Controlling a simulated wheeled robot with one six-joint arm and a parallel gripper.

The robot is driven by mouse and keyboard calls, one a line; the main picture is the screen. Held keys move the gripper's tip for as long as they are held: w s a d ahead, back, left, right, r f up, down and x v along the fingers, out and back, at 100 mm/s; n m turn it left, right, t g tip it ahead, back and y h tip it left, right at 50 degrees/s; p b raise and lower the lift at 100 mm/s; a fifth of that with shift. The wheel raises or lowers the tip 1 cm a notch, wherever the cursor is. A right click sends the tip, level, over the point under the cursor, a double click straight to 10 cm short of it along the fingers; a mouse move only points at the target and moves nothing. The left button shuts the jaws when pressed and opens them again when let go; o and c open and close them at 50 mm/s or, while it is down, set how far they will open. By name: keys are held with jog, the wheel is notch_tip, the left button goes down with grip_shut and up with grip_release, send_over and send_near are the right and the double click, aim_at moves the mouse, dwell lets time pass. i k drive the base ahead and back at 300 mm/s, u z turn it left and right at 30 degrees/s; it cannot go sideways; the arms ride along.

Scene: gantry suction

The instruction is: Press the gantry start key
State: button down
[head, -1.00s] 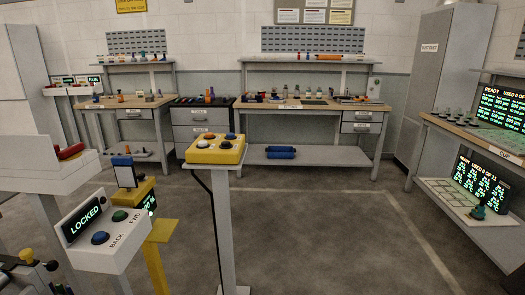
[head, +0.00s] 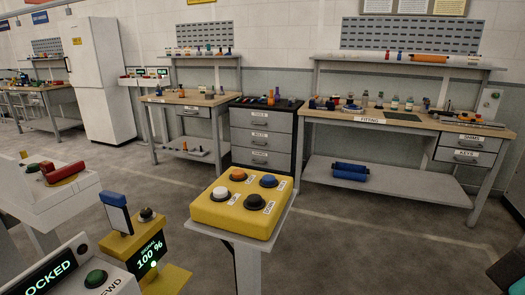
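A yellow button box (head: 240,208) stands on a white pedestal in the middle foreground of the head view. Its top carries a white button (head: 238,175), a blue button (head: 268,181), an orange button (head: 220,193) and a black button (head: 255,202). Each has a small white label too small to read surely, so I cannot tell which one is the start key. My gripper is not in view.
A white console (head: 95,280) with a lit screen and a green button is at lower left, beside a yellow stand (head: 150,255) showing 100 %. Workbenches (head: 385,120) and a grey drawer cabinet (head: 262,135) line the wall. Floor (head: 350,240) right of the pedestal is clear.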

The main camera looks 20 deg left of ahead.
aim_at(32, 166)
jog(key=u, duration=0.75)
jog(key=i, duration=0.85)
jog(key=u, duration=1.65)
jog(key=i, duration=0.8)
jog(key=u, duration=0.4)
